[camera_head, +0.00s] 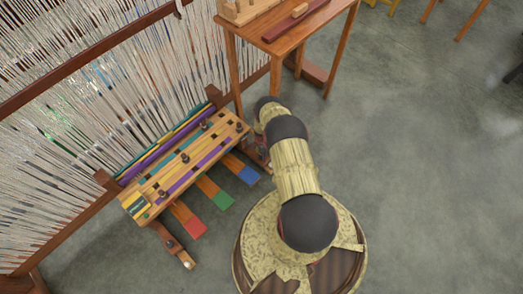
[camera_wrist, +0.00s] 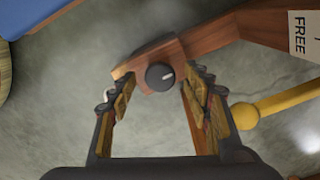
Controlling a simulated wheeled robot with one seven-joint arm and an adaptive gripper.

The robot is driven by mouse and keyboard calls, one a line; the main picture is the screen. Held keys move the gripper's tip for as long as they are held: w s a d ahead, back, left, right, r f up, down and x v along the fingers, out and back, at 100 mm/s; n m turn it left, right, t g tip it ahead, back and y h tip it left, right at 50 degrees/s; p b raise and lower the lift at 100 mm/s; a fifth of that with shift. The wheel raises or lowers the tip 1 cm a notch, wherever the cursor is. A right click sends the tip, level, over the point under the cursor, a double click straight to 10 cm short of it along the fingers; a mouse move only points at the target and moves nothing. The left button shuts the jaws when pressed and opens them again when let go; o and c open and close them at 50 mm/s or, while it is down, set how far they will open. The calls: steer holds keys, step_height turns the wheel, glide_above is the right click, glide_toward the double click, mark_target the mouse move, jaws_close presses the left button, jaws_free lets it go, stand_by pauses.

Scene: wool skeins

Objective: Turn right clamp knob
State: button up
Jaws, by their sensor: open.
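The clamp knob (camera_wrist: 160,77) is a round black knob with a white mark, set on the end of a reddish-brown wooden piece (camera_wrist: 215,38) in the wrist view. My gripper (camera_wrist: 158,84) is open, its two wood-padded fingers on either side of the knob, which lies between and slightly beyond the tips. I see a gap on both sides and cannot tell any contact. In the head view my arm hides most of this spot, beside the loom's right end.
A label (camera_wrist: 301,35) reading "FREE" is at the upper right, with a yellow rod (camera_wrist: 285,102) below it. In the head view, red (camera_head: 189,220), green (camera_head: 219,196) and blue (camera_head: 246,174) pedals lie left of my arm. A wooden table (camera_head: 290,38) stands behind.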

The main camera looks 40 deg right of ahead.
mark_target(261, 155)
step_height(261, 155, up, 12)
steer(key=shift+f, duration=0.25)
stand_by(0.3)
stand_by(0.4)
